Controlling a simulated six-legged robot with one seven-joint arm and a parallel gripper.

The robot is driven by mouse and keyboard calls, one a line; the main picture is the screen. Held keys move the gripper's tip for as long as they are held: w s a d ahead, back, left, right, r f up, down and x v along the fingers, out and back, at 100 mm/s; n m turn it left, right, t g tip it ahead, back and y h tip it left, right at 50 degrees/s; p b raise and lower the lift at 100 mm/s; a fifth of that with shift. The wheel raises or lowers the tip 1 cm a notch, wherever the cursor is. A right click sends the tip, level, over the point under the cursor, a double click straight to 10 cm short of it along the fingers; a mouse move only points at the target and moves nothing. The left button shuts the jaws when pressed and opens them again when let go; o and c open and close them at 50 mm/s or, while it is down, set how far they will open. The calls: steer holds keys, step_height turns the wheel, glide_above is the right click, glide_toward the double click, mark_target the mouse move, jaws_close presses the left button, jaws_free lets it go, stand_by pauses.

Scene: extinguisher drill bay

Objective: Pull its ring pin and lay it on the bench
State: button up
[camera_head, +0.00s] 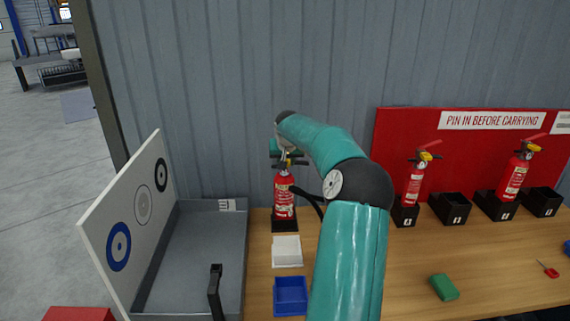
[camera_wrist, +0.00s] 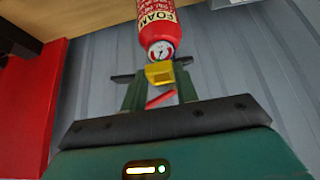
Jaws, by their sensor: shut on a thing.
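A red extinguisher (camera_head: 285,197) stands upright on a black base (camera_head: 285,226) at the back of the bench (camera_head: 350,250). My gripper (camera_head: 288,158) is at its top. In the wrist view the same extinguisher (camera_wrist: 157,25) appears upside down, with a FOAM label and a round gauge. My gripper (camera_wrist: 160,88) is shut around its yellow head piece (camera_wrist: 160,73), one finger on each side. A short red bar (camera_wrist: 161,99) shows between the fingers; I cannot tell whether it is the lever or part of the pin. The ring pin is not clearly visible.
A white tray (camera_head: 287,251) and a blue tray (camera_head: 291,296) lie before the extinguisher. A grey bin (camera_head: 200,260) with a target board (camera_head: 130,220) is left. Two extinguishers (camera_head: 413,185) (camera_head: 514,178), a green block (camera_head: 444,287) and a small red item (camera_head: 547,268) are right.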

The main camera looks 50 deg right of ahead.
steer(key=s+a, duration=0.3)
steer(key=shift+s+a+f, duration=0.15)
steer(key=shift+a+f, duration=0.1)
steer(key=shift+a, duration=0.15)
stand_by(0.7)
steer(key=shift+s+a, duration=0.15)
steer(key=shift+s+a, duration=0.85)
steer(key=shift+a, duration=0.1)
